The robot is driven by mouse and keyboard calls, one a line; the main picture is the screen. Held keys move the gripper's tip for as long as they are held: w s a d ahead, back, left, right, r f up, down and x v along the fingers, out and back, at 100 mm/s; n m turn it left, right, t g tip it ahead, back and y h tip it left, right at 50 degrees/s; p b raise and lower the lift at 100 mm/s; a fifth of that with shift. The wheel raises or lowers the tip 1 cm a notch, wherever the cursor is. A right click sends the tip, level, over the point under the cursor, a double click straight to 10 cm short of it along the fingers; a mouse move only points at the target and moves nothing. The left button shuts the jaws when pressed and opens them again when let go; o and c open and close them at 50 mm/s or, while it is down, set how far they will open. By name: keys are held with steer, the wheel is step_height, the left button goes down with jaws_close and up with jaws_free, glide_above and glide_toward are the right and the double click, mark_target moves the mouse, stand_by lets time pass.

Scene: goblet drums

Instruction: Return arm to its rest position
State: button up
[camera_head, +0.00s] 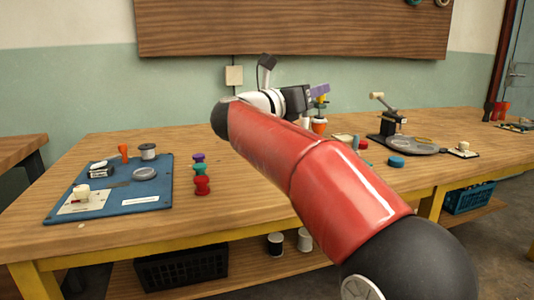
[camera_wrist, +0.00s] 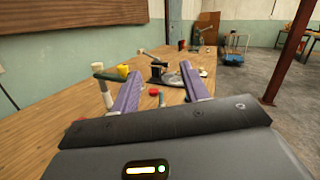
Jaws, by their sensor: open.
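My gripper (camera_head: 319,92) is held above the middle of the wooden table (camera_head: 130,233), with my red arm reaching up to it from the lower right. In the wrist view my gripper (camera_wrist: 160,92) shows two purple fingers spread apart with nothing held between them. An orange goblet-shaped piece (camera_head: 319,125) stands behind and below the gripper in the head view, partly hidden by the arm. Small goblet-shaped pieces in purple, teal and red (camera_head: 201,186) stand in a row left of the arm.
A blue mat (camera_head: 150,191) with small items lies at the left. A black lever press (camera_head: 391,127) with a round plate stands to the right, near a blue disc (camera_head: 396,162). A black crate (camera_head: 182,268) sits on the lower shelf. Bare tabletop lies in front.

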steer(key=s+a+r+n+t+y, duration=0.2)
steer(key=n+t+y, duration=0.3)
steer(key=n, duration=0.5)
steer(key=s+a+r+n+t+y, duration=0.15)
steer(key=n+t+y, duration=0.25)
steer(key=n+y, duration=0.5)
steer(key=s+f+n+g+y+p, duration=0.1)
steer(key=s+f+n+g+y, duration=0.3)
steer(key=f+n, duration=0.5)
steer(key=s+d+f+n+g+h, duration=0.1)
steer(key=s+d+f+n+g, duration=0.2)
steer(key=s+f, duration=0.5)
steer(key=s+d+f+n+g+h, duration=0.1)
steer(key=s+d+f+n+g, duration=0.2)
steer(key=s+f+n+g, duration=0.2)
steer(key=s+d+f+n+g+h, duration=0.1)
steer(key=s+d+f+n+g, duration=0.2)
steer(key=s+f+n, duration=0.4)
steer(key=s+f+g, duration=0.1)
steer(key=s+f, duration=0.5)
steer(key=f, duration=0.1)
steer(key=shift+s+d+f+n+p, duration=0.15)
steer(key=shift+s+d+n+p, duration=0.05)
steer(key=shift+d+n+p, duration=0.15)
